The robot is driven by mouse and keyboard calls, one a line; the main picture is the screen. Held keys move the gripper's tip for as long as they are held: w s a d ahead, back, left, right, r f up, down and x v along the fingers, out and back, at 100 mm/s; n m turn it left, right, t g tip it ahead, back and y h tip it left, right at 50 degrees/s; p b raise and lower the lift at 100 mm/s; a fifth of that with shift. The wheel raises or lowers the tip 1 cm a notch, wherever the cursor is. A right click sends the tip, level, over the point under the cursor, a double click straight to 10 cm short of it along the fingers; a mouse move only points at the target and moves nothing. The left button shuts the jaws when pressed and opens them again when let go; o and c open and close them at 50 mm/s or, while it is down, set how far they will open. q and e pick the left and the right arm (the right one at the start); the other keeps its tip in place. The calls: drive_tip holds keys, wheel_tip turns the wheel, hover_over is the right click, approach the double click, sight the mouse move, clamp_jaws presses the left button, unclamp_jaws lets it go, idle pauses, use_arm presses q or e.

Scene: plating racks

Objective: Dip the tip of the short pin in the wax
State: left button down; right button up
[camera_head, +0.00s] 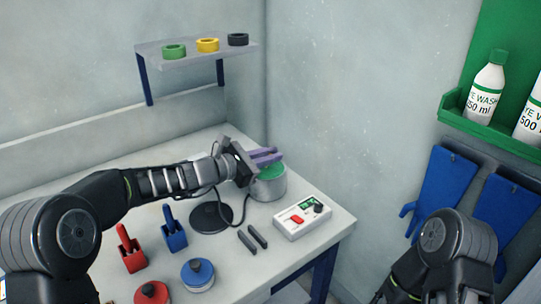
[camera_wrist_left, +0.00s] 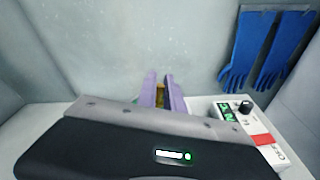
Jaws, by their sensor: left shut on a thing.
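My left gripper (camera_head: 266,156) is over the silver pot (camera_head: 270,190), which holds green wax (camera_head: 270,172). Its purple fingers lie just above the pot's opening and cover part of it. In the left wrist view the fingers (camera_wrist_left: 162,92) are closed on a small yellowish-brown piece, which I take to be the short pin (camera_wrist_left: 160,96). Most of the pin is hidden by the fingers, and I cannot tell whether its tip touches the wax. Of my right arm only dark links show at lower right in the head view; its fingers are not seen.
A white control box (camera_head: 302,217) stands right of the pot. Two dark bars (camera_head: 252,238) and a black disc (camera_head: 211,217) lie in front. A shelf (camera_head: 195,54) holds rings.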

use_arm(q)
drive_tip(key=shift+f, duration=0.1)
drive_tip(key=shift+r+p, duration=2.5)
drive_tip(key=shift+r, duration=1.1)
drive_tip(key=shift+f, duration=0.1)
